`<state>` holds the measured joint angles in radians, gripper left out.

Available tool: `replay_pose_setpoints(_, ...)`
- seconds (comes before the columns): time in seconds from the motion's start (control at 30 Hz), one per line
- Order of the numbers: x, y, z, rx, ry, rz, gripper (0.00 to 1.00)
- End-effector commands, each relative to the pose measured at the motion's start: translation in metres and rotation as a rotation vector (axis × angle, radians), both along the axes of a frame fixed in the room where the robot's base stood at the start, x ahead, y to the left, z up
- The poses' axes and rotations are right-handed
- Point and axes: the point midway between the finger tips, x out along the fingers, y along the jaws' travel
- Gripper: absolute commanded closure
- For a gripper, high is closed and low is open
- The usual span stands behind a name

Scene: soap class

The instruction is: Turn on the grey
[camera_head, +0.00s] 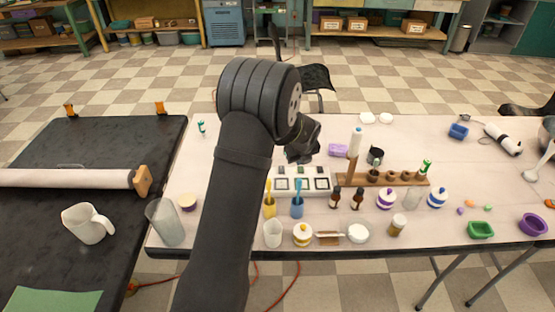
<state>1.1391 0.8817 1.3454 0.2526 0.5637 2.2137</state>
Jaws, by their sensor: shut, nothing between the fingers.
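A white panel (302,172) lies near the middle of the table, with a row of three dark-framed square switches on its face. The squares look pale or greyish; which one is the grey one, and whether any is on, is too small to tell. My gripper (301,157) is dark and shut with nothing in it. It hangs just behind the panel's back edge in the picture, pointing down. I cannot tell whether it touches the panel. My arm hides the area left of the panel.
The table's back left is mostly clear.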

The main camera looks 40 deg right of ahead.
Motion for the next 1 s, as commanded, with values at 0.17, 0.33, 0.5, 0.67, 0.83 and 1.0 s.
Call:
replay_pose_setpoints(0.17, 0.006, 0.006, 0.013, -0.079, 0.083, 0.288, 1.0)
replay_pose_setpoints(0.33, 0.011, 0.011, 0.023, -0.153, 0.163, 0.567, 1.0)
replay_pose_setpoints(0.5, 0.015, 0.016, 0.034, -0.229, 0.241, 0.843, 1.0)
replay_pose_setpoints(0.67, 0.019, 0.022, 0.044, -0.298, 0.314, 1.104, 1.0)
replay_pose_setpoints(0.83, 0.023, 0.027, 0.054, -0.373, 0.391, 1.381, 1.0)
replay_pose_setpoints(1.0, 0.027, 0.033, 0.065, -0.446, 0.465, 1.657, 1.0)
